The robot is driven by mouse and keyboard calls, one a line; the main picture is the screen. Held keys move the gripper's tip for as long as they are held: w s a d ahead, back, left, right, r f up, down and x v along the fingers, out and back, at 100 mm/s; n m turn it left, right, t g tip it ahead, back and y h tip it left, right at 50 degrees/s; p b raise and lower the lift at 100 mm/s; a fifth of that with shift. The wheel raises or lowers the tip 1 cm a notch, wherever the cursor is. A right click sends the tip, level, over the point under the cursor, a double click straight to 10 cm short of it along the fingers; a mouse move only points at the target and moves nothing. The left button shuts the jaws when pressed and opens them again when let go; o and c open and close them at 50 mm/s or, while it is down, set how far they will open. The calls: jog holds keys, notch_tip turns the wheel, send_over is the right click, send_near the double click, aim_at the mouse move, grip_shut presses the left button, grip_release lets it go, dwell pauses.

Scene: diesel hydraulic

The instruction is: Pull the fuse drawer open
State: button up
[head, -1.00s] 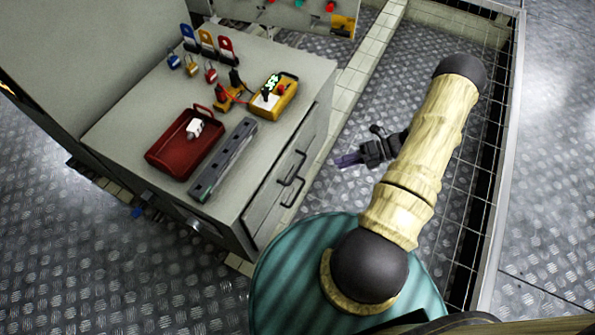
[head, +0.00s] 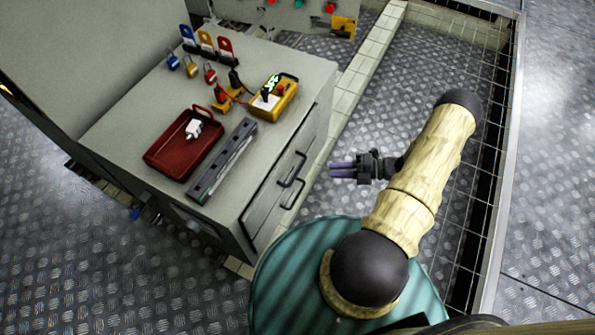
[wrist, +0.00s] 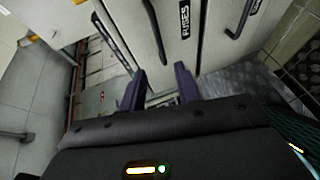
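The fuse drawer (wrist: 176,55) is a grey front with a black "FUSES" label (wrist: 185,18) in the wrist view. Its dark bar handle (wrist: 154,30) lies left of the label. In the head view the grey cabinet (head: 240,205) has two dark handles on its front, an upper one (head: 291,168) and a lower one (head: 294,193). Both drawers look flush. My gripper (head: 336,170) is in front of the cabinet, apart from the handles. Its purple fingers, also in the wrist view (wrist: 159,88), are open with nothing between them.
A second handle (wrist: 240,18) shows beside the fuse drawer. On the cabinet top are a red tray (head: 165,160), a grey strip (head: 222,162), a yellow meter (head: 285,98) and several padlocks. A tiled curb (head: 362,62) runs behind; metal floor lies between.

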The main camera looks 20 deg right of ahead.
aim_at(297, 172)
jog(key=b+x, duration=0.2)
jog(key=x, duration=1.1)
jog(key=shift+w+a, duration=0.1)
jog(key=shift+a, duration=0.2)
grip_shut()
